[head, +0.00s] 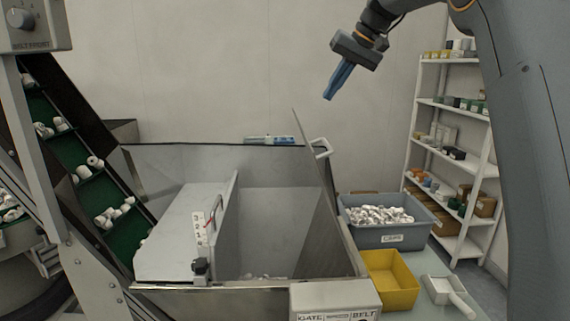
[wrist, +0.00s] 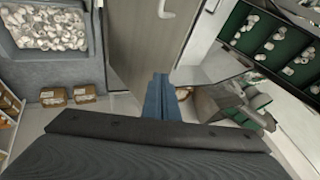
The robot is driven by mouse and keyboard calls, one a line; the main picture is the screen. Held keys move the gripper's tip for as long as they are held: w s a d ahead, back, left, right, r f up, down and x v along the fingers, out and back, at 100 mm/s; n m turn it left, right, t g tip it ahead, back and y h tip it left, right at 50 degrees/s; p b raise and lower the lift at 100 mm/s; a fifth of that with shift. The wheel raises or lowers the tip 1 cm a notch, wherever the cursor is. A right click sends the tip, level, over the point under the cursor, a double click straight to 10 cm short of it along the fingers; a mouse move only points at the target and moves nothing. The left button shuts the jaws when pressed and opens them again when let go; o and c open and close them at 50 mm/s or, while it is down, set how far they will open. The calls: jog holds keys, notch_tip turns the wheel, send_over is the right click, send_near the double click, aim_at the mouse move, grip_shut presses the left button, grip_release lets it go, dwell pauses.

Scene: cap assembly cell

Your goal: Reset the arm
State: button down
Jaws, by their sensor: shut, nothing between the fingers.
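My gripper (head: 338,82) hangs in the air above the metal hopper (head: 230,155), up and right of the hopper's centre in the head view. Its blue fingers are closed together and hold nothing. The closed blue fingers also show in the middle of the wrist view (wrist: 161,98). The fingers point down and a little to the left in the head view. The gripper touches nothing.
A grey bin of white caps (head: 385,238) and a yellow bin (head: 390,282) stand right of the hopper. A green cleated belt (head: 75,155) carries caps at left. A white shelf (head: 450,140) stands at the back right. The air around my gripper is clear.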

jog(key=s+d+f+g+h+b, duration=0.1)
jog(key=s+d+f+h, duration=0.1)
jog(key=s+f, duration=1.7)
jog(key=s+d+f+m+g+h+b, duration=0.1)
jog(key=s+d+f+h, duration=0.2)
jog(key=s+f, duration=1.5)
notch_tip(320, 180, down, 3)
jog(key=shift+s+d+g, duration=0.3)
jog(key=shift+s+d, duration=0.1)
jog(key=shift+d, duration=0.2)
